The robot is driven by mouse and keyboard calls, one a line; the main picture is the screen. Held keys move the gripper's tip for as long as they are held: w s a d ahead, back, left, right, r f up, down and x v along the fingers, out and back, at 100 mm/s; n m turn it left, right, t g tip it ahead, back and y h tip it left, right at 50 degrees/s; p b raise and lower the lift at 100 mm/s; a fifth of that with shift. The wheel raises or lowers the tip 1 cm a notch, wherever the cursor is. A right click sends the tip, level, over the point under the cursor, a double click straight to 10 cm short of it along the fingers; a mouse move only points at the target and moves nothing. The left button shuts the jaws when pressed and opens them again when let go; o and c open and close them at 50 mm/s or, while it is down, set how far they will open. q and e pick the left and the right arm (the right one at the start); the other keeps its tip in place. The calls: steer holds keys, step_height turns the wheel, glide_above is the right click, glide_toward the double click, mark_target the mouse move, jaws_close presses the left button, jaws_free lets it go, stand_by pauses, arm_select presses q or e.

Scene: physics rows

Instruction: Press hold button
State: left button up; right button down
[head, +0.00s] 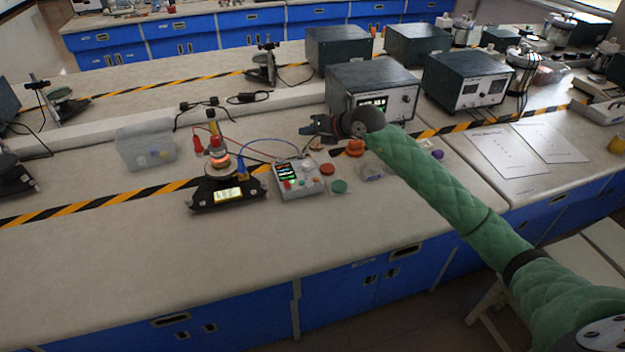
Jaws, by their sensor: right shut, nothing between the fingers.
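A small grey control box (299,178) with a lit green and orange display and several coloured buttons lies on the bench in the middle of the head view. Which button is the hold button is too small to read. My right gripper (308,131) is shut and empty, behind and slightly right of the box, apart from its buttons in the picture. Its height above the bench is hard to tell. My right arm reaches in from the lower right. My left gripper is not in view.
A black device with a glowing orange top (221,172) stands left of the box, with red and blue cables. A clear plastic container (145,147) sits further left. Grey instrument boxes (372,88) stand behind. The front bench surface is clear.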

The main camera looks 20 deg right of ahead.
mark_target(316, 179)
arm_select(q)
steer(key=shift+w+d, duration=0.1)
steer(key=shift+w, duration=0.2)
arm_select(e)
steer(key=d+f, duration=0.1)
steer(key=s+f+m+g+h, duration=0.1)
steer(key=f, duration=0.1)
steer(key=s+d+f+g+h, duration=0.1)
steer(key=shift+s+d+f+m, duration=0.1)
steer(key=shift+d+f+m, duration=0.15)
steer(key=shift+d+m, duration=0.05)
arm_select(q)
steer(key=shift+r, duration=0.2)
arm_select(e)
steer(key=shift+f, duration=0.15)
step_height(316, 179, down, 8)
steer(key=b, duration=0.3)
steer(key=shift+b, duration=0.4)
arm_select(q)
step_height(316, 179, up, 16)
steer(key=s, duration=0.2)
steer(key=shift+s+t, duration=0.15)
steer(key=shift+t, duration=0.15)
arm_select(e)
steer(key=shift+f, duration=0.25)
stand_by(0.6)
steer(key=shift+f, duration=0.1)
